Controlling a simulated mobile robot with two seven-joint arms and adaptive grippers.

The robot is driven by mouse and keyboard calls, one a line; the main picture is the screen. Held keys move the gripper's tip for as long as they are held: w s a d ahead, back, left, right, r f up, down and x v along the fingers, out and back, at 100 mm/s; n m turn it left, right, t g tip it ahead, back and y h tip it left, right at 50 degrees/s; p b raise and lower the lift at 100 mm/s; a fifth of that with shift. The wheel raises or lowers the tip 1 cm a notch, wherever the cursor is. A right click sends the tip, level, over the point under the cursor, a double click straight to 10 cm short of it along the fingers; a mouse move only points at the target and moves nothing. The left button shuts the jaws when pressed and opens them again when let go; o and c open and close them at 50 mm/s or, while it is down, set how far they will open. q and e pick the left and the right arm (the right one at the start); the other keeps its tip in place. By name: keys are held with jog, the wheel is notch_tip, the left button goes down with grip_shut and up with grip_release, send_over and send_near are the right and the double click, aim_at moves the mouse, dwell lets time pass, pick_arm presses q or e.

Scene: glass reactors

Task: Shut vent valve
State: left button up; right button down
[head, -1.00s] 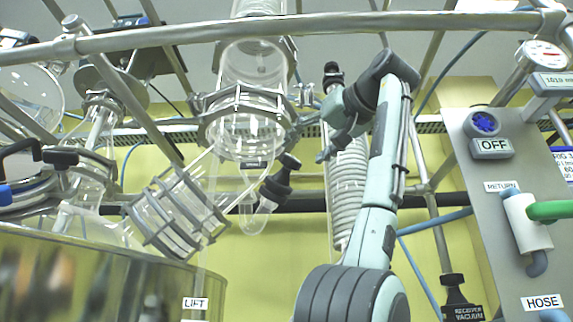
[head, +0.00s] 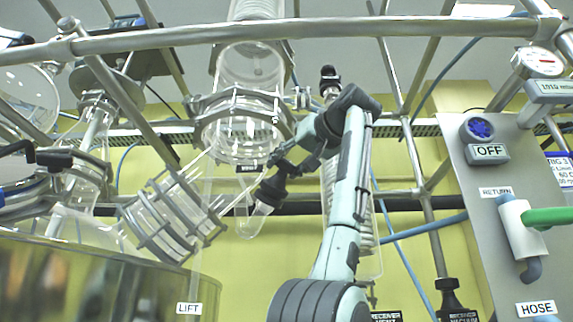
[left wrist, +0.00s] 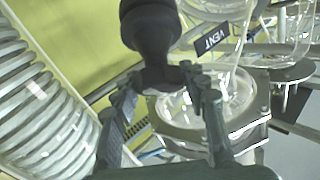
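The vent valve's black knob (head: 270,190) sits on an angled glass branch below the glass vessel, beside a small dark VENT label (head: 250,168). In the left wrist view the knob (left wrist: 152,32) is large at the top centre, with the VENT label (left wrist: 212,38) to its right. My left gripper (head: 280,163) is at the knob's upper right in the head view. In the left wrist view its fingers (left wrist: 160,88) are apart, with the knob's narrow end at or just beyond the tips. I cannot tell whether they touch. My right gripper is not in view.
The glass vessel (head: 248,85) with its metal clamp ring is close above the gripper. A coiled glass condenser (left wrist: 45,105) stands beside the hand. A metal rail (head: 300,27) crosses overhead. A grey panel (head: 480,220) stands at right, and a steel bath (head: 90,280) at lower left.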

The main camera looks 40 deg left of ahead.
pick_arm(q)
jog(key=c, duration=0.6)
jog(key=shift+o, duration=0.2)
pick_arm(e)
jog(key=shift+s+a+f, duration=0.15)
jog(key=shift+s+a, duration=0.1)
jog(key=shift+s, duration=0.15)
pick_arm(q)
jog(key=shift+m+t, duration=0.3)
